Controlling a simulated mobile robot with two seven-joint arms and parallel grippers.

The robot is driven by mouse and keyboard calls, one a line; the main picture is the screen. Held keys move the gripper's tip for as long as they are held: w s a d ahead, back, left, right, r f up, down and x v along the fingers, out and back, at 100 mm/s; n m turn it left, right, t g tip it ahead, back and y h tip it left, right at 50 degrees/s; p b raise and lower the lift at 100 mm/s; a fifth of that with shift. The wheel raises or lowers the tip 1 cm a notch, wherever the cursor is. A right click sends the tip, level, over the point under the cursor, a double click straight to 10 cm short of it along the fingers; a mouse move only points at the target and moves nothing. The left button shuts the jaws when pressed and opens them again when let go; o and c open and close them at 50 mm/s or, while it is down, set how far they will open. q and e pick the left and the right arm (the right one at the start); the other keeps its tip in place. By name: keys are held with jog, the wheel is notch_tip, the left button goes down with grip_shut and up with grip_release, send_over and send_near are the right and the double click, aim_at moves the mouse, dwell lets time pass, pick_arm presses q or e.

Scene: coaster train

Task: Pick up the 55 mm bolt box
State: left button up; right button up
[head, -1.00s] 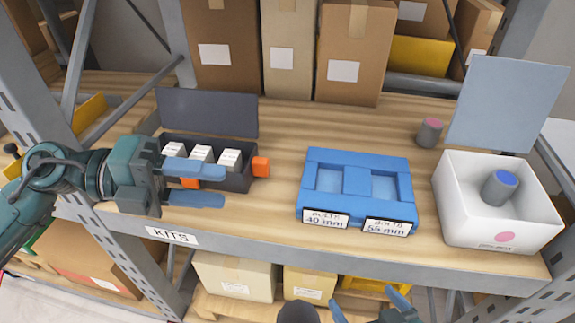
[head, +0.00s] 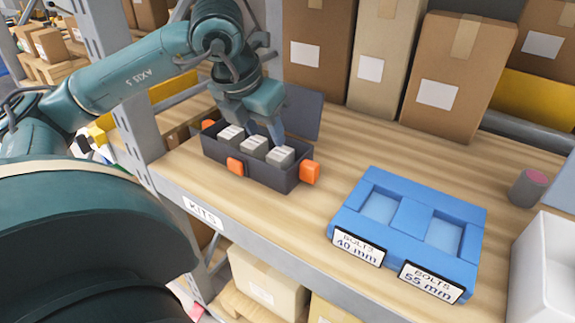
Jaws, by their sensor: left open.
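Three small pale boxes stand in a row in a dark open case with orange latches (head: 215,150): a left box (head: 231,134), a middle box (head: 254,147) and a right box (head: 281,156). Their print is too small to read, so I cannot tell which is the 55 mm bolt box. My left gripper (head: 256,128) is open and points down over the case, its fingers just above and behind the middle and right boxes. A blue tray (head: 402,215) has two recesses labelled 40 mm and 55 mm; both look empty. My right gripper is out of view.
The case's raised lid (head: 302,115) stands behind it, close to the gripper. Tall cartons (head: 452,80) line the shelf's back. A white bin (head: 545,270) and a grey cylinder with a pink top (head: 528,188) are at right. Bare shelf lies between case and tray.

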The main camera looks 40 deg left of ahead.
aim_at(280, 153)
pick_arm(q)
jog(key=x, duration=0.3)
jog(key=shift+w+f, duration=0.2)
jog(key=shift+f, duration=0.15)
jog(key=shift+w+d+x, duration=0.1)
jog(key=shift+w+x, duration=0.1)
jog(key=shift+x, duration=1.15)
jog(key=shift+w+d+x, duration=0.1)
jog(key=shift+w+x, duration=0.05)
jog(key=shift+x, duration=1.25)
jog(key=shift+r, duration=0.2)
jog(key=c, duration=0.8)
